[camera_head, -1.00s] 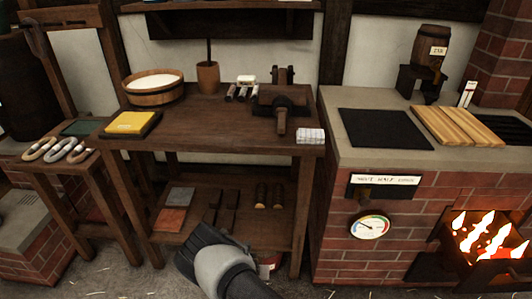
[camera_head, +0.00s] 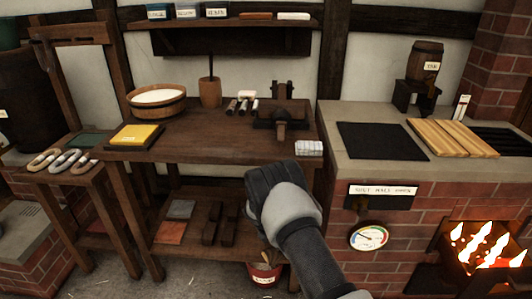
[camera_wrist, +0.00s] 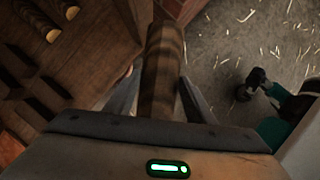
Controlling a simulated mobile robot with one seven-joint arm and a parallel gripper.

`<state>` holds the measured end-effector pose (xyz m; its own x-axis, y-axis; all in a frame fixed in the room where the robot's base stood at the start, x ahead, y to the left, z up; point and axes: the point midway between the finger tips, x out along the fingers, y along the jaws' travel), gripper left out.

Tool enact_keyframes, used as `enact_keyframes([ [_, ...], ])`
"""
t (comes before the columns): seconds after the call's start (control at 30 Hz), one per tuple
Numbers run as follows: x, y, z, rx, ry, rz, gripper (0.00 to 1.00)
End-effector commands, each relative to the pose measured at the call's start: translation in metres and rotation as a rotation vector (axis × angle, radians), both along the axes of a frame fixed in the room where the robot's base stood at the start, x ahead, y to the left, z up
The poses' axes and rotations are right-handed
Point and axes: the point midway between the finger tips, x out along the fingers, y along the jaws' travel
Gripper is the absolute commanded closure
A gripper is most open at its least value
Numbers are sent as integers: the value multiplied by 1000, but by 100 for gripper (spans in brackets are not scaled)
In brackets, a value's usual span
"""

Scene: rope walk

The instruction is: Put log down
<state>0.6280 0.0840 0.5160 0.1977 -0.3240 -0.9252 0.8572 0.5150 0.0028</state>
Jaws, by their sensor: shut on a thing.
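A brown striped log (camera_wrist: 163,75) stands between the fingers of my gripper in the wrist view, its long side running away from the palm. My gripper (camera_wrist: 150,100) is shut on it. In the head view my gripper (camera_head: 270,180) is in front of the wooden workbench (camera_head: 200,150), near its right front leg. The log cannot be seen there, as the gripper and arm hide it. In the wrist view, two round log-like pieces with yellowish ends (camera_wrist: 42,28) lie on a wooden surface at the upper left.
The bench's lower shelf (camera_head: 190,245) holds two dark blocks (camera_head: 220,225) and flat grey and red slabs (camera_head: 180,209). A labelled red bucket (camera_head: 264,274) stands on the floor below. The brick stove (camera_head: 410,225) with open fire is at right. Straw-strewn floor shows.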

Motion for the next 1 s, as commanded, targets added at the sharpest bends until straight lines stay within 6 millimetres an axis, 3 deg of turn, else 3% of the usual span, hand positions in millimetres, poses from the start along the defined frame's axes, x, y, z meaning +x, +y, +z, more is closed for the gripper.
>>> enact_keyframes([
  [0.03,6,-17,29,2,-9,-142,79],
  [0.17,-5,-59,92,1,-7,-544,79],
  [0.3,-38,-92,160,3,-4,-1005,79],
  [0.4,-69,-103,207,5,-1,-1322,79],
  [0.5,-98,-103,246,5,5,-1578,79],
  [0.7,-139,-94,307,5,7,-1918,79],
  [0.9,-167,-83,359,1,8,-2125,79],
  [1.0,-166,-84,372,-4,8,-2117,79],
])
